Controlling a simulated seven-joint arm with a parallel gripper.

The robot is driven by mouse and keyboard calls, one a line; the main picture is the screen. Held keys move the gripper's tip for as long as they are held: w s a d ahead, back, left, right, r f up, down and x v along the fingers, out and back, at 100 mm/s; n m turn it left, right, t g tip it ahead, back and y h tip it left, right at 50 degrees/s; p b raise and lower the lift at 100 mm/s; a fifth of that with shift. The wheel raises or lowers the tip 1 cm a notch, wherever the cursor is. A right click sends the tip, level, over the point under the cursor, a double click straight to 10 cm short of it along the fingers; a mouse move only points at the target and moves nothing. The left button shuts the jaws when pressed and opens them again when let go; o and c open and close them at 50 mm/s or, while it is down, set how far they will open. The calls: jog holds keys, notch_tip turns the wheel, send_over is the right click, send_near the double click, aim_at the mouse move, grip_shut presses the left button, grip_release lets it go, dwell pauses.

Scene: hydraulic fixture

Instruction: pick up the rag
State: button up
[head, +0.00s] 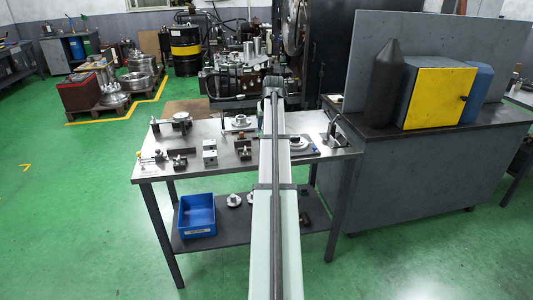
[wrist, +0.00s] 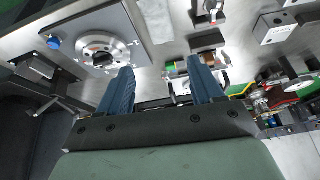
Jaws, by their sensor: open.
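I cannot make out the rag with certainty in either view; part of the table is hidden behind my arm in the head view. My gripper (wrist: 162,68) shows two blue fingers spread apart in the wrist view, with nothing visible held between them. The fingers appear over the metal table (wrist: 135,15). A round flanged metal part on a plate (wrist: 103,47) lies left of the left finger. A small green, white and brown item (wrist: 180,83) shows between and beyond the fingers, partly hidden.
The metal workbench (head: 163,168) carries several small fixtures, including a grey block (head: 210,152). A blue bin (head: 197,216) stands on its lower shelf. A grey cabinet (head: 425,180) with a yellow-fronted box (head: 438,98) stands on the right. Green floor is open at left.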

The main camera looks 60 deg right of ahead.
jog(key=shift+n, duration=0.4)
jog(key=x, duration=0.5)
jog(key=a+x, duration=0.1)
jog(key=x, duration=0.1)
jog(key=shift+s+f, duration=0.2)
jog(key=shift+f, duration=0.25)
jog(key=shift+s+a+x, duration=0.1)
jog(key=shift+s+x, duration=0.05)
jog(key=shift+x, duration=1.45)
jog(key=shift+s+a+x, duration=0.1)
jog(key=shift+s+x, duration=0.1)
jog(key=shift+x, duration=1.45)
jog(key=shift+f, duration=0.1)
jog(key=c, duration=0.8)
notch_tip(320, 180, up, 10)
